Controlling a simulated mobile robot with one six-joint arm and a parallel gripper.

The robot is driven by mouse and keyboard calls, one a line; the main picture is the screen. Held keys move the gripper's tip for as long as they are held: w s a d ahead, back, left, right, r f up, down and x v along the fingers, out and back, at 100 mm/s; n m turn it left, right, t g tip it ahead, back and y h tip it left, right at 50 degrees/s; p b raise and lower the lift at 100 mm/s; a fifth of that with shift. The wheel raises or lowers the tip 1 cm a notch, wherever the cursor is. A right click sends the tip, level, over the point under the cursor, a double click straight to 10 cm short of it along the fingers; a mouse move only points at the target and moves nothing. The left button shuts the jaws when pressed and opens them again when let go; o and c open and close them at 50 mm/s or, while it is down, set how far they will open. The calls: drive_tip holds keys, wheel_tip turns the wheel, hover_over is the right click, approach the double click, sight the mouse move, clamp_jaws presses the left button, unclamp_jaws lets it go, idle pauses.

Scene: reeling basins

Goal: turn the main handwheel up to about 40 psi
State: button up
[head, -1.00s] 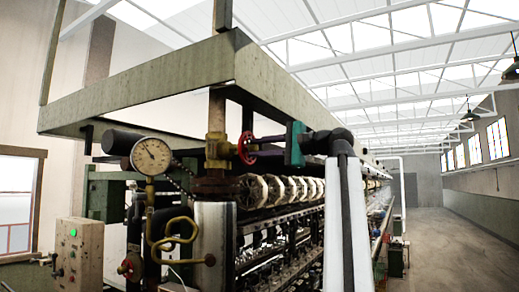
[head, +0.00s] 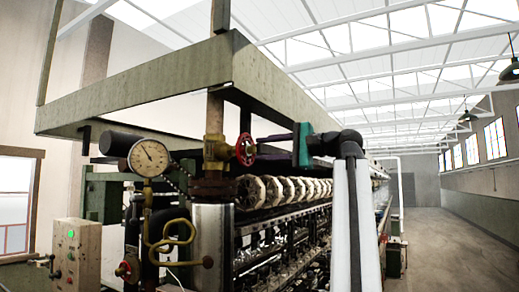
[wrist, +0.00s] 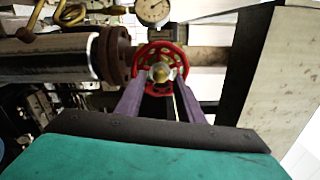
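The main handwheel (head: 246,149) is red and spoked, mounted on a brass valve (head: 214,148) on the upright pipe. In the wrist view the handwheel (wrist: 160,67) shows face-on with a brass hub at its centre. My gripper (head: 262,146) has a teal body and purple fingers pointing at the wheel's face. In the wrist view my gripper (wrist: 158,92) has its fingers apart, one either side of the hub line, with tips at or just before the wheel; contact cannot be told. The pressure gauge (head: 149,157) has a pale dial, its needle pointing up-left; its numbers are too small to read.
A smaller red handwheel (head: 123,268) sits low at left. A control box (head: 77,250) with a green light stands beside it. A large metal frame (head: 140,85) hangs above the valve. The reeling machine (head: 290,225) runs back behind it. The aisle floor (head: 445,235) at right is clear.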

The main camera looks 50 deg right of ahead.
drive_tip(key=v, duration=0.4)
drive_tip(key=shift+s, duration=0.1)
idle(0.7)
